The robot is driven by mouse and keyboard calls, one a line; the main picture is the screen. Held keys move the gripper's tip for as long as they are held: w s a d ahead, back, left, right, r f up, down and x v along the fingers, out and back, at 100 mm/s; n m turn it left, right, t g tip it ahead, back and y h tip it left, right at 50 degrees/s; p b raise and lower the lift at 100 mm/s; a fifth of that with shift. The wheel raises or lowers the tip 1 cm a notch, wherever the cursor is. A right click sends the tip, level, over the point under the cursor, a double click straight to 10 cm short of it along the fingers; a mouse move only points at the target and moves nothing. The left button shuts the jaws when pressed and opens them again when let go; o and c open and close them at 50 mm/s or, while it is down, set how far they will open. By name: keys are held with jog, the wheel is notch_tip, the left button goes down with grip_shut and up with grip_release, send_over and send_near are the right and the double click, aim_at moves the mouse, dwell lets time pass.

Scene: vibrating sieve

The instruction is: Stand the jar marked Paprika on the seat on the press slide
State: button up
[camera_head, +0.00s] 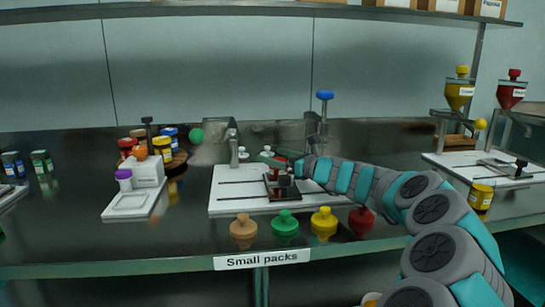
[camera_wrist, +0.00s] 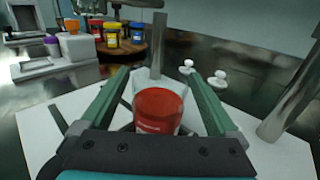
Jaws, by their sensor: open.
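A red jar (camera_wrist: 158,110) with a red lid stands upright between the two green fingers of my gripper (camera_wrist: 158,76) in the wrist view. Its label writing is too small to read. The fingers are spread, with a gap on each side of the jar. In the head view my gripper (camera_head: 272,158) is over the dark press slide (camera_head: 285,193) on the white base plate (camera_head: 235,202), and the red jar (camera_head: 281,169) shows partly there. The seat under the jar is hidden, so I cannot tell how the jar sits in it.
A round wooden stand with several jars (camera_head: 163,147) is at left, behind a white block (camera_head: 148,172). Tan (camera_head: 243,231), green (camera_head: 285,226), yellow (camera_head: 323,223) and red pieces line the front edge. A metal post (camera_head: 233,152) stands near my gripper. Hoppers (camera_head: 459,96) stand at right.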

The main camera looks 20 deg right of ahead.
jog(key=v, duration=1.1)
dwell(0.5)
